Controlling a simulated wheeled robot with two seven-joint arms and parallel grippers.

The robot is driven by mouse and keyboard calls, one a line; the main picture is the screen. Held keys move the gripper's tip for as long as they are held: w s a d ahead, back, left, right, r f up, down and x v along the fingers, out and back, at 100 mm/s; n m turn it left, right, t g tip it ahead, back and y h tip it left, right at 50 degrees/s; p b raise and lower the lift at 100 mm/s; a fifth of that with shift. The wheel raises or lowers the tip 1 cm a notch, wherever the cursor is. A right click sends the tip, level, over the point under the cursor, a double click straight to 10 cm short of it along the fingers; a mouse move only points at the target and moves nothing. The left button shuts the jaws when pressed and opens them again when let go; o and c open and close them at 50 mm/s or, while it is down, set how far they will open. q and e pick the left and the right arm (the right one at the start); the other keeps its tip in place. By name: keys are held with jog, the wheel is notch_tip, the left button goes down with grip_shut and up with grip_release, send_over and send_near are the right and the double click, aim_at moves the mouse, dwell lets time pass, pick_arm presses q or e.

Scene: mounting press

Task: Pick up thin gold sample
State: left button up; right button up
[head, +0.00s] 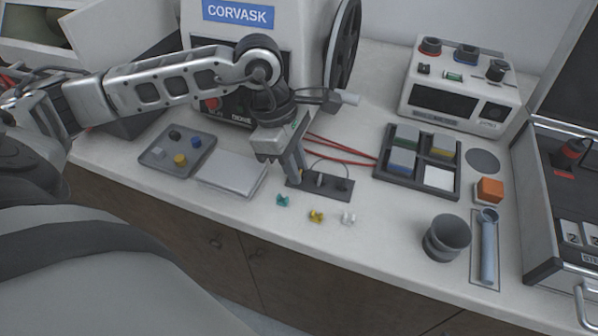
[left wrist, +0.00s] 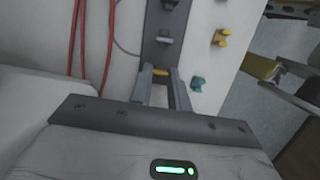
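My left gripper (head: 295,178) points down at the left end of a dark grey strip (head: 336,187) with small upright posts. In the left wrist view, a thin gold piece (left wrist: 161,71) shows between the two fingertips (left wrist: 162,73) and spans most of the gap. I cannot tell whether the fingers press on it. In the head view the fingers hide that spot. A teal clip (head: 282,200), a yellow clip (head: 317,215) and a white clip (head: 348,218) lie in front of the strip. My right gripper is not clearly seen.
Red cables (head: 340,152) run behind the strip. Right are a compartment tray (head: 377,172), a dark cup (head: 446,238) and an orange block (head: 490,189). The press (head: 295,30) stands behind.

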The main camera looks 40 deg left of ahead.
pick_arm(q)
grip_shut()
